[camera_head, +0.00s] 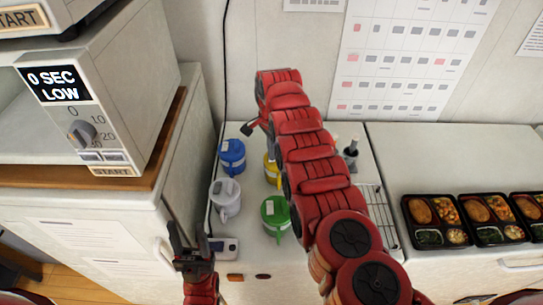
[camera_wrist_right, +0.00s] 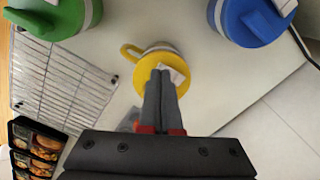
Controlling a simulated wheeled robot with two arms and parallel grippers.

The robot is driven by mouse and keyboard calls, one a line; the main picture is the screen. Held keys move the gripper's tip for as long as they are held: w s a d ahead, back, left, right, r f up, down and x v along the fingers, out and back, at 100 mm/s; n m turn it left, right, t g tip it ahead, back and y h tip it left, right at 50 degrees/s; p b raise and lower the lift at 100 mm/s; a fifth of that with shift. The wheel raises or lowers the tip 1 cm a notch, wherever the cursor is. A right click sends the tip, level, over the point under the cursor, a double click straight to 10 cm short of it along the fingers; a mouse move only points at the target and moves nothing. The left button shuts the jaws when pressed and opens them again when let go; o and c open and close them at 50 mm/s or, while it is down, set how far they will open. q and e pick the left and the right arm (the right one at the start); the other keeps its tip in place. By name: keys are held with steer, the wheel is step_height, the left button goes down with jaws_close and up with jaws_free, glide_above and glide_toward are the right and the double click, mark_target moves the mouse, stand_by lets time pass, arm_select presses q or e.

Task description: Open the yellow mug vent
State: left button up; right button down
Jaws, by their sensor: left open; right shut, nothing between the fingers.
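The yellow mug (camera_head: 269,168) stands on the white counter, mostly hidden behind my right arm in the head view. In the right wrist view the yellow mug (camera_wrist_right: 143,72) shows from above, with its handle to the upper left and a pale label on its lid. My right gripper (camera_wrist_right: 161,74) is shut and empty, its fingertips over the lid. I cannot tell whether they touch it, and they hide the vent. My left gripper (camera_head: 187,242) is open and empty at the counter's left front edge, away from the yellow mug.
A blue mug (camera_head: 232,151), a white mug (camera_head: 226,191) and a green mug (camera_head: 270,207) stand close around the yellow one. A wire rack (camera_head: 378,212) and bento trays (camera_head: 432,237) are to the right. A microwave (camera_head: 128,100) is at the left.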

steer(key=shift+f+b, duration=0.4)
steer(key=shift+f, duration=0.15)
stand_by(0.9)
steer(key=shift+r, duration=0.15)
steer(key=shift+r+p, duration=0.65)
steer(key=shift+r, duration=2.75)
steer(key=shift+f, duration=0.1)
